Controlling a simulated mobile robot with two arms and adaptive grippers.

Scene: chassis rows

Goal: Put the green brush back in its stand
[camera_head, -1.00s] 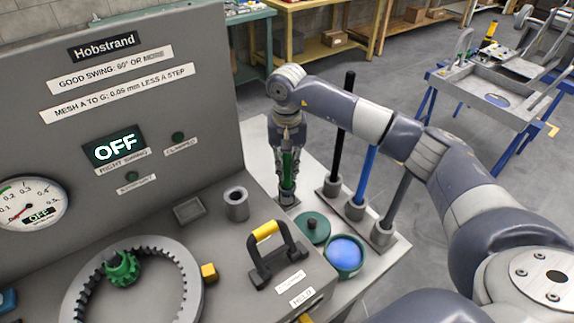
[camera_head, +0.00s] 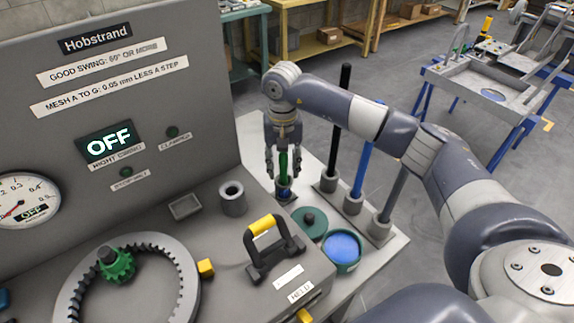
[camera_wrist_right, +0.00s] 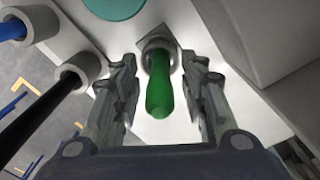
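The green brush (camera_head: 284,164) stands upright with its lower end in a grey round socket (camera_head: 284,192) on the white surface. In the right wrist view the green handle (camera_wrist_right: 160,90) points toward the camera, and its far end sits in the grey socket (camera_wrist_right: 157,46). My right gripper (camera_head: 284,174) is open and points down over the brush. Its two fingers (camera_wrist_right: 162,95) are on either side of the handle, with a gap on each side. The brush head is hidden. My left gripper is not in view.
A black rod (camera_head: 338,125), a blue rod (camera_head: 363,165) and a grey rod (camera_head: 394,194) stand in sockets to the right. A green-rimmed bowl with blue contents (camera_head: 342,248) and a green lid (camera_head: 309,223) are nearby. A grey machine panel (camera_head: 200,95) rises on the left.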

